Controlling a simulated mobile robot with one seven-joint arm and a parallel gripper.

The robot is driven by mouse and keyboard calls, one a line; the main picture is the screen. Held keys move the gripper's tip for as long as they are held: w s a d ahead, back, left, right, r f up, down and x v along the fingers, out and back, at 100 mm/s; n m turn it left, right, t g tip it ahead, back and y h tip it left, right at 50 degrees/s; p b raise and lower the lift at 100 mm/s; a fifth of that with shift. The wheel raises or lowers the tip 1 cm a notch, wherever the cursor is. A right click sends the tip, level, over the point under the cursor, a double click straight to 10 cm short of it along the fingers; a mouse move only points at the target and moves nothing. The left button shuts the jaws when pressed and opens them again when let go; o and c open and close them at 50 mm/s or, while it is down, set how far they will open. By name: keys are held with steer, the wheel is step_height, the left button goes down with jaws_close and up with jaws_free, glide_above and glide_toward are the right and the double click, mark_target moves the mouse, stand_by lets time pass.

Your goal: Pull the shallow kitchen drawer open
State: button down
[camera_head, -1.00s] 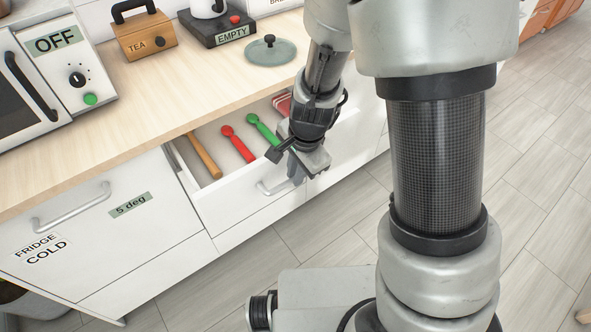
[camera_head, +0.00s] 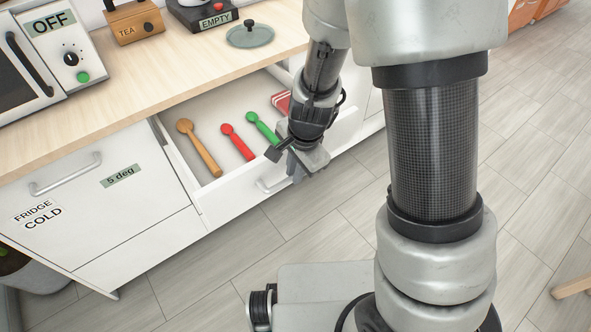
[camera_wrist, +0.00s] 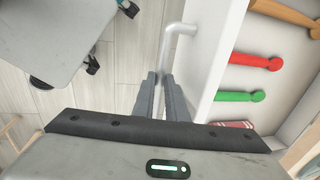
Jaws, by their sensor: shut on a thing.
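The shallow kitchen drawer (camera_head: 246,197) is pulled well out from under the wooden counter. Inside lie a wooden spoon (camera_head: 199,148), a red utensil (camera_head: 238,142), a green utensil (camera_head: 262,127) and a folded red cloth (camera_head: 281,102). My gripper (camera_head: 294,168) is at the drawer front, shut on its bar handle (camera_head: 268,186). In the wrist view, my gripper (camera_wrist: 160,88) has its fingers around the handle (camera_wrist: 171,48), beside the white drawer front (camera_wrist: 215,45). My arm hides the right part of the drawer in the head view.
The fridge front (camera_head: 95,185) with its own handle is left of the drawer. On the counter (camera_head: 150,82) stand a microwave (camera_head: 45,60), a tea box (camera_head: 133,22) and a round lid (camera_head: 250,34).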

steer(key=c, duration=2)
jaws_free()
steer(key=shift+c, duration=0.2)
steer(key=shift+r, duration=0.1)
step_height(320, 180, up, 17)
steer(key=s+d+p, duration=0.2)
steer(key=p, duration=0.4)
steer(key=shift+s+p, duration=0.3)
steer(key=shift+s, duration=0.1)
steer(key=s+d+r+n+t+p, duration=0.2)
steer(key=s+d+r+n+p, duration=0.2)
steer(key=r, duration=0.8)
steer(key=s+d+r+n+t+h+p, duration=0.1)
steer(key=s+d+r+n+p, duration=0.3)
steer(key=r, duration=0.9)
steer(key=s+d+n, duration=0.2)
steer(key=s+n, duration=0.1)
steer(key=shift+r+t+p, duration=0.15)
steer(key=shift+t+p, duration=0.15)
steer(key=shift+t, duration=0.1)
